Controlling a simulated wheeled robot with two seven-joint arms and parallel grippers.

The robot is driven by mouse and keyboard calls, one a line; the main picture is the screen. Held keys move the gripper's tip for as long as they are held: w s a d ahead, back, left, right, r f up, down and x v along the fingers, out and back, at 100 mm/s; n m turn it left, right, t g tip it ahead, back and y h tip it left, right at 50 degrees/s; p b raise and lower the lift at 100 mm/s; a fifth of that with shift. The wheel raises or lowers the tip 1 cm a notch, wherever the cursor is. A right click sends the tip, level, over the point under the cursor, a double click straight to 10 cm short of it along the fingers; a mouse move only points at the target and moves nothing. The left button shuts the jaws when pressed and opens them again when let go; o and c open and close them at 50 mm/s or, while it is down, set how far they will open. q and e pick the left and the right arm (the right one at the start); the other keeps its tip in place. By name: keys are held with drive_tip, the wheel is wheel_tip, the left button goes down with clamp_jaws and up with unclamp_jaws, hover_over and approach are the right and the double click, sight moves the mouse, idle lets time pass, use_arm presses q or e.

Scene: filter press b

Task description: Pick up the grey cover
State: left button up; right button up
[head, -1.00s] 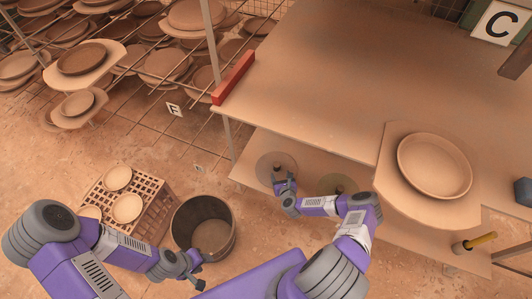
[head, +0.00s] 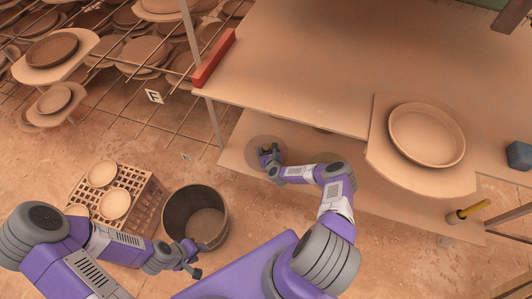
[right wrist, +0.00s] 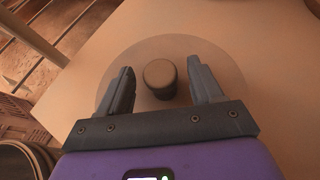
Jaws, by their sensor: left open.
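The grey cover (head: 252,147) is a round flat disc with a dark knob, lying on the low shelf in the head view. It fills the middle of the right wrist view (right wrist: 170,45), its knob (right wrist: 160,78) standing up. My right gripper (right wrist: 172,75) is open above the cover, with one finger on each side of the knob; the knob appears to have gaps to both fingers. It also shows over the cover in the head view (head: 268,150). My left gripper (head: 195,262) is open and empty beside the dark bucket.
The dark bucket (head: 168,214) and a crate (head: 139,188) with plates stand on the floor at left. The table top (head: 300,60) overhangs the low shelf (head: 230,155) behind the cover. A second disc (head: 325,157) is partly hidden by my right arm. A large dish (head: 427,135) sits at right.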

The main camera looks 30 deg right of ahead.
clamp_jaws()
